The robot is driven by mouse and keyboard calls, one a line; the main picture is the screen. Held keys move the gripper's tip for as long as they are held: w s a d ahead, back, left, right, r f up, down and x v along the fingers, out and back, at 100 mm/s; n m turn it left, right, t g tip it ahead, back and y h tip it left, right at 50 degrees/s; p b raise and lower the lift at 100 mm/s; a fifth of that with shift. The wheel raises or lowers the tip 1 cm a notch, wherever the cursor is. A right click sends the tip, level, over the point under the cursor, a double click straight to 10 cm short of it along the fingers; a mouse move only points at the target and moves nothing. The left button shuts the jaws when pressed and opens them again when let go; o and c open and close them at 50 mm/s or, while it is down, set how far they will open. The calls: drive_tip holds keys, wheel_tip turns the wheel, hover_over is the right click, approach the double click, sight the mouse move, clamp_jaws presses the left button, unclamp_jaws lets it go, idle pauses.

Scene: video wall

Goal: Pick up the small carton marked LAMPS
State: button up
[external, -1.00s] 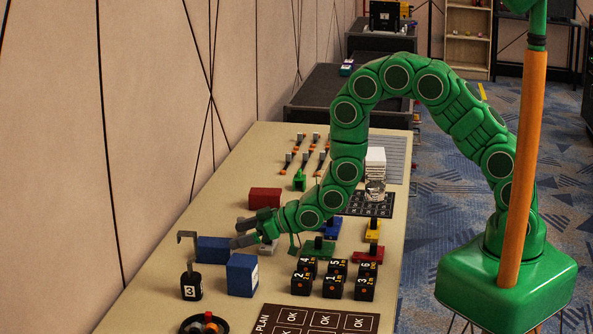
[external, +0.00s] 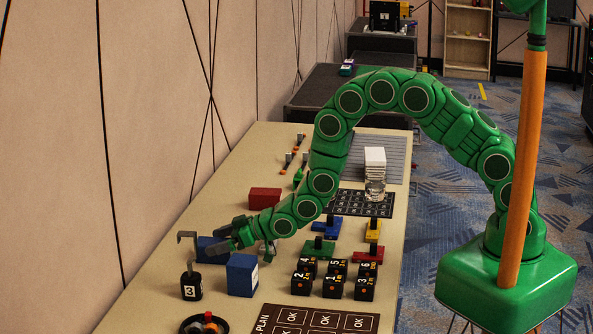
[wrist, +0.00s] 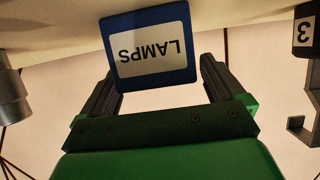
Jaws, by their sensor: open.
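The LAMPS carton is a small blue box with a white label, upside down in the wrist view (wrist: 152,50). In the external view it appears to be the blue box (external: 205,246) near the wall, partly covered by my gripper (external: 222,241). My gripper is open, with its fingers spread to the left and right of the carton in the wrist view (wrist: 160,78). The carton's near face sits about at the fingertips; I cannot tell how far it reaches between them. No grip on it shows.
A larger blue box (external: 241,275) stands just in front of my gripper. A black weight marked 3 (external: 191,287) with a hook is to the left. A red box (external: 265,198) stands behind my gripper. Numbered black cubes (external: 333,287) stand to the right.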

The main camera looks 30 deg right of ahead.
drive_tip(key=c, duration=1.1)
drive_tip(key=shift+r, duration=0.15)
